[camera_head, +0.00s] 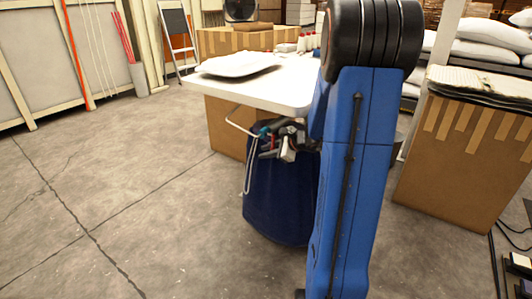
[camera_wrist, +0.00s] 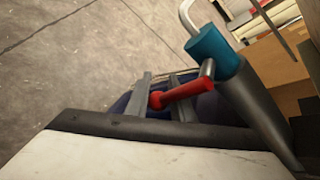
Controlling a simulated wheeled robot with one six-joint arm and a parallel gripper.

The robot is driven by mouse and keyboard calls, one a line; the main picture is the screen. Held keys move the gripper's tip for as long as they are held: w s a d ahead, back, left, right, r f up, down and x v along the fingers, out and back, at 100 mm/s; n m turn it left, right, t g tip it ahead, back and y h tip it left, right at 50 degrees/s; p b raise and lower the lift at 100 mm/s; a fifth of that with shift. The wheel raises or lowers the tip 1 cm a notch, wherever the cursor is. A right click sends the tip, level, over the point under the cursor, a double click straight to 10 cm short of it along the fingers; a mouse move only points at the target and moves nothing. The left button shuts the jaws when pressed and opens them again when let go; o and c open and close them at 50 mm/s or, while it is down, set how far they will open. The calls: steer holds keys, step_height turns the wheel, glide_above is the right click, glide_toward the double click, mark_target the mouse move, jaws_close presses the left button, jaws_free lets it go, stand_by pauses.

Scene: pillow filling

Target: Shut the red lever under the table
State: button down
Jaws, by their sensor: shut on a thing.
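The red lever (camera_wrist: 190,93) reaches left and slightly down from a teal valve (camera_wrist: 215,47) on a grey pipe (camera_wrist: 258,105). My gripper (camera_wrist: 163,88), with two grey fingers, is shut on the red lever near its rounded end. In the head view, the lever (camera_head: 274,143) shows only as a small red patch beside the teal valve (camera_head: 264,132), below the table edge. My gripper (camera_head: 288,150) is there too, partly hidden by my blue arm. The white table (camera_head: 277,88) stands above them.
A dark blue bag or bin (camera_head: 275,205) hangs or stands below the valve. A pale looped tube (camera_head: 245,172) runs beside it. A cardboard box (camera_head: 226,128) is under the table, and a larger box (camera_head: 462,160) stands at right. The floor at left is clear.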

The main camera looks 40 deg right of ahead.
steer(key=shift+a, duration=0.1)
steer(key=c, duration=1.6)
jaws_free()
steer(key=shift+s, duration=0.1)
steer(key=v, duration=1.7)
steer(key=shift+s+r, duration=0.1)
